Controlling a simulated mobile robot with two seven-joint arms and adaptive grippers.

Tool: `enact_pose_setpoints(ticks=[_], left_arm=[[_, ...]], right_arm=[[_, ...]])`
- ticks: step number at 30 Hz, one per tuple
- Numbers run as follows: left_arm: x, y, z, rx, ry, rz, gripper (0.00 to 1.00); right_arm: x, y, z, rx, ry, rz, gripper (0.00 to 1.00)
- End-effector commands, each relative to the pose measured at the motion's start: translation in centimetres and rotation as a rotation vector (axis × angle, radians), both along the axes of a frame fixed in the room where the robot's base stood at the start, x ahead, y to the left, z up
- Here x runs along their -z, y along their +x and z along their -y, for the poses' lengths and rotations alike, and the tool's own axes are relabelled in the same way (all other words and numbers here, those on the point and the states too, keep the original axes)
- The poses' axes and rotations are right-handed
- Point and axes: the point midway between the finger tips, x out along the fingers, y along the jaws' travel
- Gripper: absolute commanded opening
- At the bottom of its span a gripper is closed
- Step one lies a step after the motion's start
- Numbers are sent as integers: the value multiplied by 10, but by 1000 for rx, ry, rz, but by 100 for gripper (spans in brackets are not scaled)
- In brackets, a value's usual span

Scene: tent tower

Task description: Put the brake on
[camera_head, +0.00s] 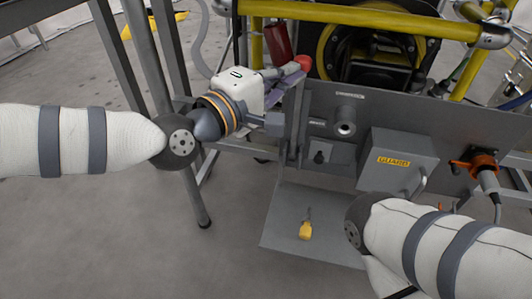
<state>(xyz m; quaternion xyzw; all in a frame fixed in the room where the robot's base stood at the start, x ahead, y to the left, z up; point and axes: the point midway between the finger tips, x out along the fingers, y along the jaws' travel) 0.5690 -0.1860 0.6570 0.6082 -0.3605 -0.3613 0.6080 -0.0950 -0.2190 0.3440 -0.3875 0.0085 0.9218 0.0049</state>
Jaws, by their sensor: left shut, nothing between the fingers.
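My left gripper (296,72) is shut and empty, its white body (238,88) reaching in from the left to the left end of the grey panel. Its fingertips are right by a red knob (303,62); I cannot tell whether they touch it. I cannot tell for sure which part is the brake; the red knob may belong to it. A dark red cylinder (278,42) stands just behind. My right arm (420,240) comes in from the lower right, and its gripper does not show.
The grey panel (470,125) carries a round socket (345,122), a grey box with a yellow label (398,145) and an orange connector (474,160). A yellow tube frame (360,17) crosses above. Grey posts stand behind my left arm.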

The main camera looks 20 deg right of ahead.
Motion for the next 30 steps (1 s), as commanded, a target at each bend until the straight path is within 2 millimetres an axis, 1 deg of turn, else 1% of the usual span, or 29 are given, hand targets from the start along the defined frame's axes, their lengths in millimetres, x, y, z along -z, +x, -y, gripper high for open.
enact_pose_setpoints(ticks=[1,5,9,12,15,20,30], left_arm=[[-13,5,0,-12,-16,17,0],[-35,4,-1,-12,-19,20,0],[-67,2,-2,-10,-18,21,1],[-85,1,-3,-8,-14,18,0],[-97,0,-4,-6,-10,12,0],[-104,-2,-4,-3,-8,7,0],[-103,-2,-4,-2,-5,4,0]], right_arm=[[0,0,0,0,0,0,0],[0,0,0,0,0,1,0],[0,0,0,0,0,1,0],[-1,0,0,0,0,1,0],[0,0,0,0,0,1,0],[0,0,0,0,0,1,0],[0,0,0,0,0,1,0]])
